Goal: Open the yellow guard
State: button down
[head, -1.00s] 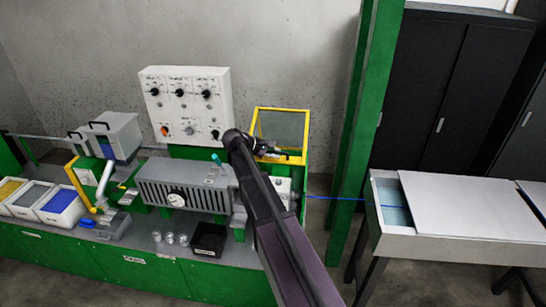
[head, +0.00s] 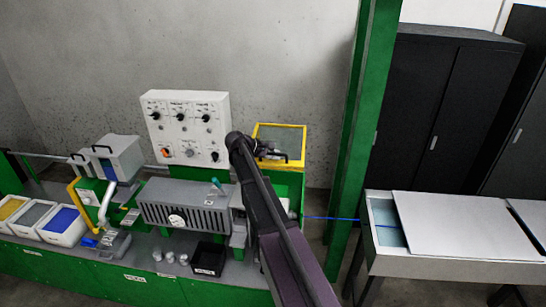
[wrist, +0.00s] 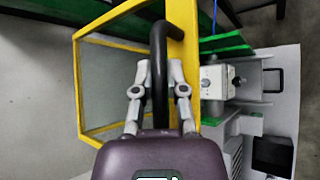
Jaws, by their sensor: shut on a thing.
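The yellow guard (head: 281,125) is a yellow frame with a see-through grey panel, on a green housing right of the control panel. In the wrist view its frame (wrist: 79,92) fills the left and middle. A black bar handle (wrist: 160,45) stands along its right edge. My gripper (wrist: 159,76) is shut on this handle, one finger on each side. In the head view my gripper (head: 263,149) is at the guard's lower edge, small and partly hidden by my arm.
A white control panel (head: 187,120) stands close left of the guard. A green post (head: 356,140) rises to the right. A blue cable (head: 333,218) runs right to a grey table (head: 460,268).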

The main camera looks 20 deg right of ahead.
jog(key=c, duration=0.7)
grip_release()
jog(key=shift+o, duration=0.2)
